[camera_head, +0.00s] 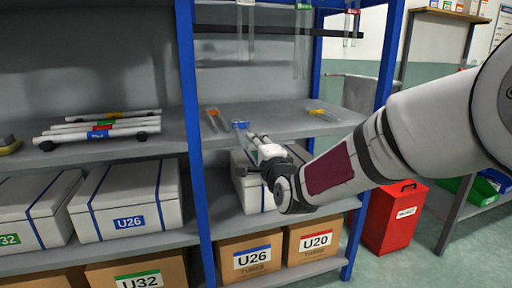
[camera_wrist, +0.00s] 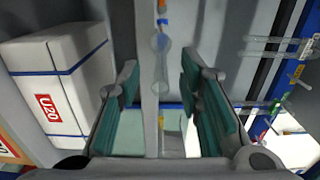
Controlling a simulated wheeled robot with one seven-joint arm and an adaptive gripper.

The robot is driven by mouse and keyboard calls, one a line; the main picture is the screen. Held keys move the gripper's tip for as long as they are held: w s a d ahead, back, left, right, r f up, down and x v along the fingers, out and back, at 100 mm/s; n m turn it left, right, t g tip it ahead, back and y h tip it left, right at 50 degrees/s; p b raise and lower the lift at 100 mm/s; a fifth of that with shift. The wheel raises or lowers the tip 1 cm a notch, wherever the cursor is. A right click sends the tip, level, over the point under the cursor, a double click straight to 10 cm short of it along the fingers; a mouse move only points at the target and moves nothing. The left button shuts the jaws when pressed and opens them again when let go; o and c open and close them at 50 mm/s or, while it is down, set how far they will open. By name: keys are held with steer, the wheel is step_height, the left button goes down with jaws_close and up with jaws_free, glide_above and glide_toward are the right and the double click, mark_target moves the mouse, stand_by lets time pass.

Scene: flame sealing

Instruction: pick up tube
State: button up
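A clear tube with a blue tag (camera_head: 240,125) lies on the middle grey shelf, just beyond my gripper (camera_head: 258,142). In the wrist view, my gripper (camera_wrist: 157,100) is open, with teal pads on both fingers. A clear tube (camera_wrist: 161,46) with a blue mark lies ahead, in line with the gap between the fingers. Its near part is hard to make out, and I cannot tell whether it reaches between the pads. Neither pad visibly touches it.
Clear tubes (camera_head: 302,45) with coloured tags hang from a rail above the shelf. A blue post (camera_head: 187,110) stands left of it. White boxes and cardboard boxes (camera_head: 252,258) fill the lower shelves. In the wrist view, a white U20 box (camera_wrist: 65,85) is close on the left.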

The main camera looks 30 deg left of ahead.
jaws_close()
step_height(320, 180, up, 2)
steer(key=shift+r+p, duration=0.25)
steer(key=shift+p, duration=0.25)
steer(key=shift+s+d, duration=0.1)
steer(key=s+d+r, duration=0.5)
steer(key=s+d, duration=0.4)
steer(key=d, duration=0.1)
steer(key=shift+d, duration=0.25)
